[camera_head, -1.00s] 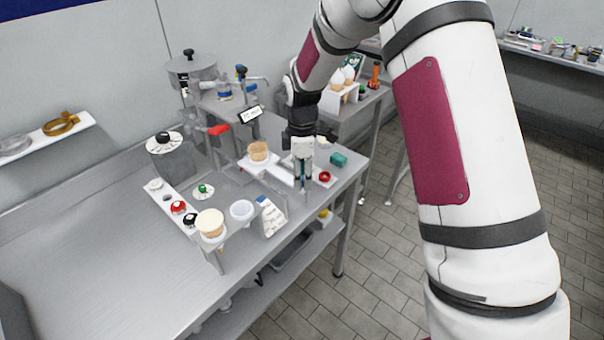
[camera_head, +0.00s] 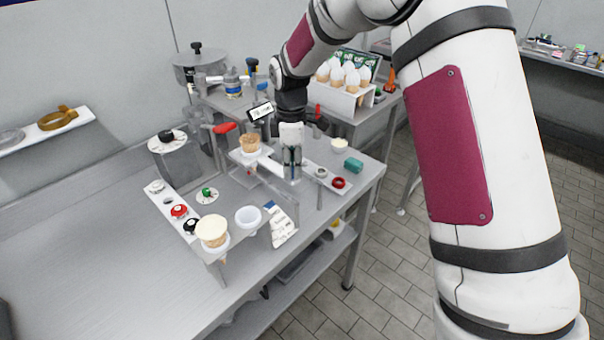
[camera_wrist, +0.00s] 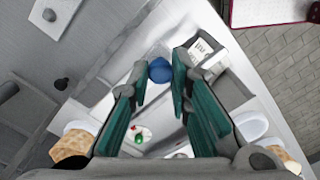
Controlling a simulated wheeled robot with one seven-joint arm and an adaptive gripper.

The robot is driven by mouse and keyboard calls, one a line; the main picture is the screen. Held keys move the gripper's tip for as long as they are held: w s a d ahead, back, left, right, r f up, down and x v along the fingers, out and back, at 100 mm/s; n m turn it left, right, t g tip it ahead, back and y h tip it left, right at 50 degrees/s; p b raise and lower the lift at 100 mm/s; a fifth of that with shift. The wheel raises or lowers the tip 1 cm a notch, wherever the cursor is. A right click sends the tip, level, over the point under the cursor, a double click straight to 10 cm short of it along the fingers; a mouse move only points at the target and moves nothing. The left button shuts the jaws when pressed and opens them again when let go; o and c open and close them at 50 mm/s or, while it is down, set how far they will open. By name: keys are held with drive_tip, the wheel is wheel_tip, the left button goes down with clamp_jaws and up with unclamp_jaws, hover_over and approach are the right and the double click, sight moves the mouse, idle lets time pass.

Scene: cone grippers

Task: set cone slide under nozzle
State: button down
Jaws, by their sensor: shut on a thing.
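The cone slide (camera_head: 268,163) is a pale flat bar at the back of the steel bench. A tan wafer cone (camera_head: 249,144) stands upright at its left end, below a small display and beside the dispenser's red lever. The nozzle itself cannot be made out. My gripper (camera_head: 291,176) points down at the slide's right end. In the wrist view its teal-padded fingers are closed around a round blue knob (camera_wrist: 159,70). The slide's join to the knob is hidden. A wafer cone (camera_wrist: 72,146) also shows at lower left in the wrist view.
A red lever (camera_head: 224,128) sticks out left of the cone. The bench's left is bare.

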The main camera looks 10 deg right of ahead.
drive_tip(key=shift+w+a, duration=0.2)
drive_tip(key=shift+w, duration=0.1)
drive_tip(key=c, duration=1.5)
unclamp_jaws()
drive_tip(key=shift+o, duration=0.2)
wheel_tip(320, 180, up, 12)
